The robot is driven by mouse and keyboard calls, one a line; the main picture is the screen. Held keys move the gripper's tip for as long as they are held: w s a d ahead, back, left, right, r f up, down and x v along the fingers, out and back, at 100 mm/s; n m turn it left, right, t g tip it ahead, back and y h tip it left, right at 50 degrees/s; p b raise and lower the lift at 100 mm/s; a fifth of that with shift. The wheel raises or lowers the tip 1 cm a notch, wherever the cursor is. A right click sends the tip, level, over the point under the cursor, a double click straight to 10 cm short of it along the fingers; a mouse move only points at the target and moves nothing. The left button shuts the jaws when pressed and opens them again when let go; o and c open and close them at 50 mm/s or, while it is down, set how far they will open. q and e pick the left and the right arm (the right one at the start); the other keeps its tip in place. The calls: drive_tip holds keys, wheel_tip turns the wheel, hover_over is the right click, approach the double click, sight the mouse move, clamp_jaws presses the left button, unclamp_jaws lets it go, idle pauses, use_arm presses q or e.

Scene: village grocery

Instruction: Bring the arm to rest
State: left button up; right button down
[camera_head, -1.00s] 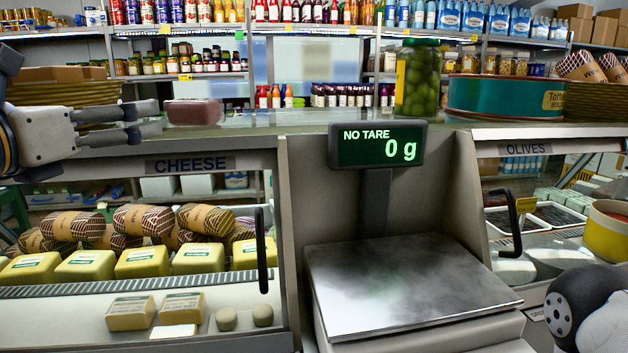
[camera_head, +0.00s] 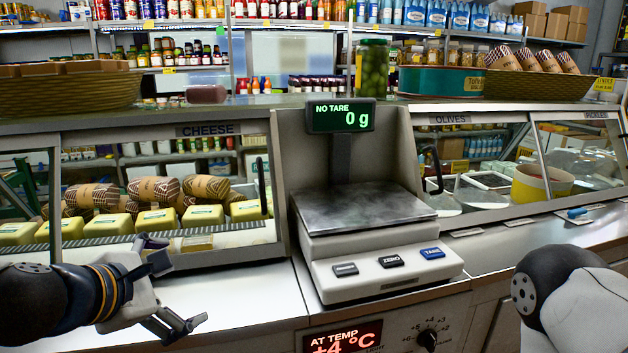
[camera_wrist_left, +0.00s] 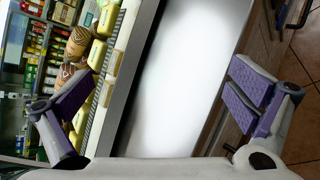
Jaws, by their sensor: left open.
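My left gripper (camera_head: 182,291) is open and empty. It hangs low in front of the cheese case (camera_head: 208,130), over the pale front counter (camera_head: 235,300). In the left wrist view its two purple-padded fingers (camera_wrist_left: 160,95) stand wide apart with nothing between them, and the bright counter surface lies beyond. Part of my right arm (camera_head: 572,295) shows at the lower right; its gripper is out of the picture.
A scale (camera_head: 362,205) reading 0 g stands at the centre, right of my left gripper. Packed cheeses (camera_head: 157,220) lie in the glass case behind the gripper. A pickle jar (camera_head: 374,68) and a reddish-brown block (camera_head: 206,93) stand on the upper counter.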

use_arm(q)
drive_tip(key=s+d+f+m+g+y, duration=0.1)
drive_tip(key=s+f+m+g, duration=0.2)
drive_tip(key=s+f+m, duration=0.5)
drive_tip(key=s+d+f+m+g, duration=0.1)
drive_tip(key=s+f+m+g, duration=0.15)
drive_tip(key=s+f, duration=0.65)
drive_tip(key=s+a+f+m+g+y, duration=0.1)
drive_tip(key=s+f+m+g, duration=0.2)
drive_tip(key=s+f+m, duration=0.3)
drive_tip(key=s+a+f+m+g, duration=0.2)
drive_tip(key=s+f+m+g, duration=0.2)
drive_tip(key=s, duration=1)
wheel_tip(320, 180, down, 3)
drive_tip(key=shift+f+m+y, duration=0.2)
drive_tip(key=shift+m+y, duration=0.2)
drive_tip(key=shift+m, duration=0.55)
drive_tip(key=shift+a, duration=0.1)
